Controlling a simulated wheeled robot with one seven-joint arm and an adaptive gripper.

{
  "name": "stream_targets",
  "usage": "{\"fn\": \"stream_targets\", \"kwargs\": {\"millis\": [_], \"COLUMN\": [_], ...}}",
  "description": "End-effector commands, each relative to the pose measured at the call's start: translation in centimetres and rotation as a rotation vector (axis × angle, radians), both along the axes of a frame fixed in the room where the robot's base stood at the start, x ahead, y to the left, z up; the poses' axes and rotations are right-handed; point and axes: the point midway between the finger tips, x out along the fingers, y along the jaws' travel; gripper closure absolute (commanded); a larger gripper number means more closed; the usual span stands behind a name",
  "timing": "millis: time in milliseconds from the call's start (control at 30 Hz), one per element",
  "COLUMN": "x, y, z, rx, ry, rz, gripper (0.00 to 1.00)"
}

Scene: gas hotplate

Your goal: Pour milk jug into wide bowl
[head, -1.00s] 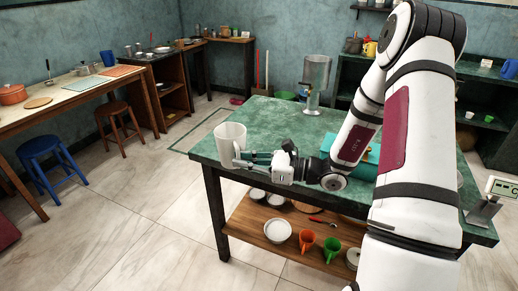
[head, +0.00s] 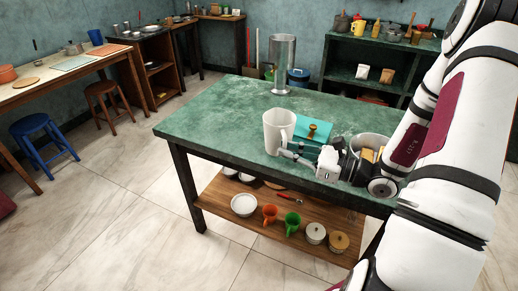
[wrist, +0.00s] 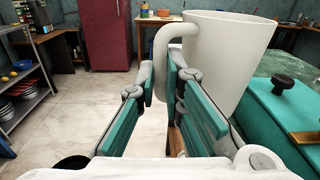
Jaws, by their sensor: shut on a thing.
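The milk jug, a tall white one (head: 276,134), is upright at the table's front edge in the head view. In the wrist view the jug (wrist: 228,60) fills the upper right, its handle (wrist: 163,55) running down between my finger pads. My gripper (head: 287,154) is shut on that handle, also in the wrist view (wrist: 168,85). Whether the jug touches the tabletop is unclear, and its contents are hidden. A wide pale bowl (head: 244,205) sits on the lower shelf. I cannot tell whether this is the wide bowl of the task.
A teal box (head: 318,129) with a dark knob stands just right of the jug. A round grey container (head: 372,140) is partly behind my arm. A metal cylinder (head: 283,62) stands at the back. The left of the green table (head: 215,120) is clear.

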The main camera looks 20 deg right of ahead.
Motion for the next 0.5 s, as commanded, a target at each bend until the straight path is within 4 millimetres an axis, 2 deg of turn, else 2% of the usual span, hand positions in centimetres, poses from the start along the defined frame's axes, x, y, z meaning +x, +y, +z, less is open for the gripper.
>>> {"fn": "stream_targets", "kwargs": {"millis": [33, 200, 400, 500], "x": [-1.5, -5.9, -11.8, -14.4], "y": [-1.8, -6.8, -11.8, -13.5], "z": [0.6, 1.5, 2.8, 3.3], "rx": [0.003, 0.003, 0.003, 0.001], "ry": [0.001, 0.0, -0.002, -0.004], "rz": [-0.051, -0.202, -0.385, -0.46], "gripper": [1.0, 1.0, 1.0, 1.0]}}
